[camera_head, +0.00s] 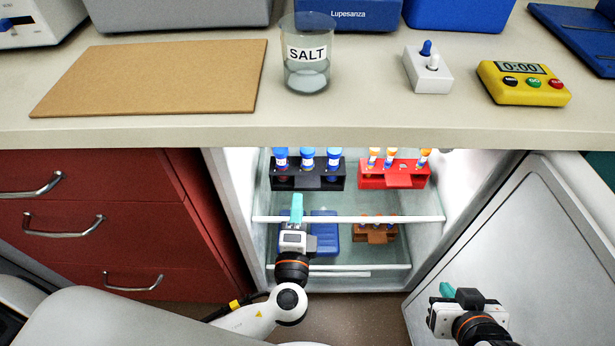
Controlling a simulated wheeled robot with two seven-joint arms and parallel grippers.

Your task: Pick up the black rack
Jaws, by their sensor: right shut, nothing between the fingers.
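The black rack (307,183) stands on the upper level inside the open fridge, on the left. It holds three blue-capped tubes (307,158) upright. My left gripper (296,203) reaches into the fridge opening, with its teal fingertips just below the rack's front edge in the picture. The fingers overlap in this view, so their gap and any contact with the rack cannot be told. My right gripper (446,290) is shut and empty in front of the open fridge door at the lower right.
A red rack (394,182) with orange-capped tubes stands right of the black rack. A blue item (325,235) and a brown rack (375,234) are lower down. A white shelf edge (400,218) crosses the opening. The open door (520,240) is right, red drawers (90,230) left, counter (180,128) above.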

